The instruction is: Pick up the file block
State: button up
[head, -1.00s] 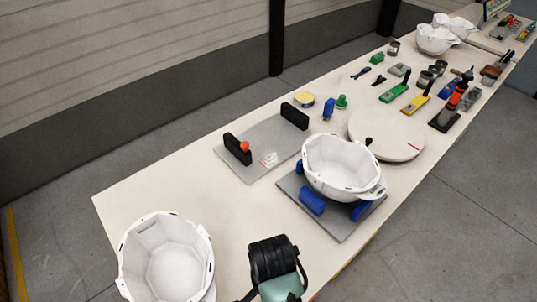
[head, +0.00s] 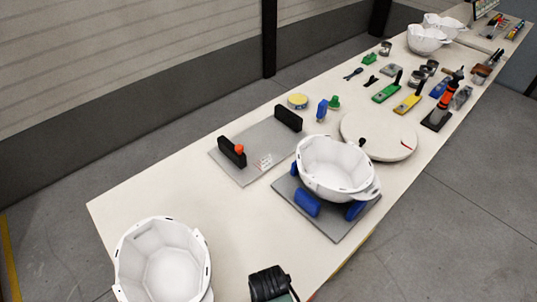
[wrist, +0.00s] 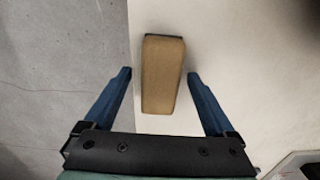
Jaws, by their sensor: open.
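A tan block with a dark far edge, which looks like the file block (wrist: 162,75), lies on the pale table top in the wrist view. My gripper (wrist: 158,76) is open, with one blue finger on each side of the block. Gaps show between the fingers and the block's sides, and nothing is gripped. I cannot tell how far the fingertips are above the table. In the head view, only a dark part of my arm shows at the bottom edge; the fingers and this block cannot be made out there.
The table edge runs just left of the block, with grey floor (wrist: 60,70) beyond. In the head view, a white helmet shell (head: 165,262) stands at the near left and another (head: 338,165) sits on a blue-padded stand. Several tools lie farther back.

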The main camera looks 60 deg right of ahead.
grip_shut()
jog(key=shift+r, duration=0.15)
notch_tip(320, 180, up, 10)
jog(key=shift+f, duration=0.1)
dwell(0.6)
